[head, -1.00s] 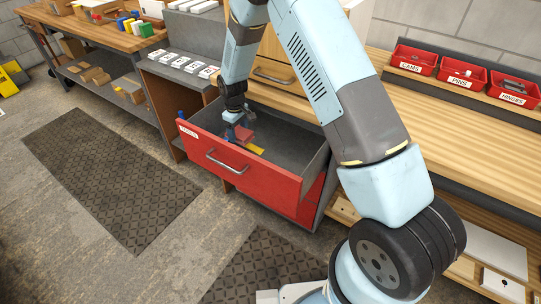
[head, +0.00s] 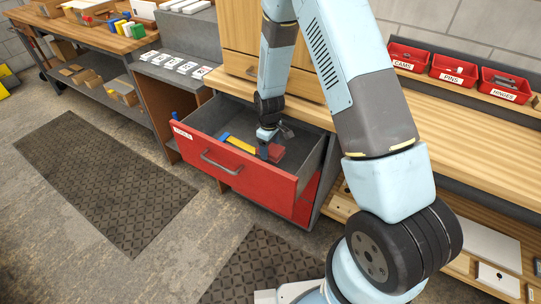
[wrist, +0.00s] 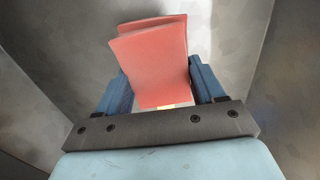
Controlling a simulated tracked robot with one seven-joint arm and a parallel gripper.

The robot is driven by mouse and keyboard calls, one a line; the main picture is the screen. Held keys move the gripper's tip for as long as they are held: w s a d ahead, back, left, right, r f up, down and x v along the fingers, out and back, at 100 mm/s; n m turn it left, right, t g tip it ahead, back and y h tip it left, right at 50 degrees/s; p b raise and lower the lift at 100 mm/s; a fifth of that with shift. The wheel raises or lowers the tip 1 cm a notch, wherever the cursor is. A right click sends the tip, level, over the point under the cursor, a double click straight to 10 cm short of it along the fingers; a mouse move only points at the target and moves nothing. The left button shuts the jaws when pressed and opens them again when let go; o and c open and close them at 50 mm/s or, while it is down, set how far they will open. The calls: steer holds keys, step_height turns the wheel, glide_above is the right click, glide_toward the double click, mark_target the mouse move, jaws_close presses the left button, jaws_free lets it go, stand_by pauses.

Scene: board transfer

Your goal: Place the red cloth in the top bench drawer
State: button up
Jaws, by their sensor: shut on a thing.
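The red cloth (wrist: 150,55), a folded piece, stands between the two blue fingers of my gripper (wrist: 160,75) in the wrist view. In the head view the red cloth (head: 277,151) shows at the fingers of my gripper (head: 268,148), inside the open drawer. The top bench drawer (head: 262,186) is pulled out and has a red front with a handle and a white label. My gripper is shut on the cloth, low between the drawer walls. I cannot tell whether the cloth touches the drawer floor.
A yellow and blue item (head: 240,145) lies in the drawer, left of my gripper. The wooden bench top (head: 460,150) is largely clear, with red labelled bins (head: 455,72) along its back. A dark mat (head: 110,185) lies on the floor at left.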

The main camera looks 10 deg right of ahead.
mark_target(269, 148)
steer(key=shift+f, duration=2.2)
steer(key=o, duration=1.1)
steer(key=shift+r, duration=3.8)
